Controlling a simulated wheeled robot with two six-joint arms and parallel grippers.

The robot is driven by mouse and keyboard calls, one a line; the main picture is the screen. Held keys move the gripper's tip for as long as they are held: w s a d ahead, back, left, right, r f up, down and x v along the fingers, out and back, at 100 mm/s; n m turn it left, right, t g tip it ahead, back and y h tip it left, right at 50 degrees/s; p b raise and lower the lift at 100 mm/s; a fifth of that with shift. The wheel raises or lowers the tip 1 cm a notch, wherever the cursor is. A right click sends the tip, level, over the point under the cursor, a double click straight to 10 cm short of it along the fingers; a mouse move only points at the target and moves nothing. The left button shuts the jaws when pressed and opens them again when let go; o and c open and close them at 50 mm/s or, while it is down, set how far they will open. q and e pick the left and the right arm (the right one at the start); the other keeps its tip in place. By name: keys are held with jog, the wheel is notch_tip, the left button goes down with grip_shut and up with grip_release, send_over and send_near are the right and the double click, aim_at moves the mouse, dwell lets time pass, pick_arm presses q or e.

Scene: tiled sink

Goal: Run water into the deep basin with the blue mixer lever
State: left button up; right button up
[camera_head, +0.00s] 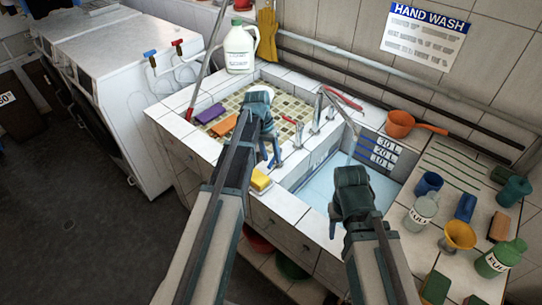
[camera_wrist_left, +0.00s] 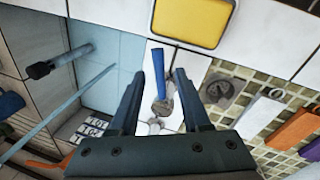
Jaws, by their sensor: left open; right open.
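The blue mixer lever (camera_wrist_left: 158,72) stands between the fingers of my left gripper (camera_wrist_left: 160,76) in the left wrist view, with gaps on both sides. In the head view, my left gripper (camera_head: 270,158) is open over the divider between the two basins and hides much of the lever. The deep basin (camera_head: 385,187) at the right has litre marks (camera_head: 384,152) on its wall and pale blue water inside. A thin pale stream (camera_head: 352,146) falls from the spout (camera_head: 338,109). My right gripper (camera_head: 334,228) is open and empty over the deep basin's near side.
A yellow sponge (camera_head: 260,180) lies on the rim near my left gripper. The shallow basin (camera_head: 240,106) at left holds purple and orange blocks. An orange ladle (camera_head: 401,124) lies behind the deep basin. Bottles, cups and a yellow funnel (camera_head: 459,235) crowd the right counter.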

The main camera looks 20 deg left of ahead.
pick_arm(q)
jog(key=shift+r, duration=0.1)
pick_arm(e)
jog(key=shift+r, duration=0.1)
pick_arm(q)
notch_tip(320, 180, up, 13)
jog(key=a+p, duration=0.2)
jog(key=p, duration=1.1)
jog(key=shift+w+a+r+p, duration=0.15)
jog(key=shift+a+r+p, duration=0.05)
jog(key=shift+a+p, duration=0.15)
pick_arm(e)
notch_tip(320, 180, up, 13)
jog(key=shift+r, duration=0.2)
dwell(4.8)
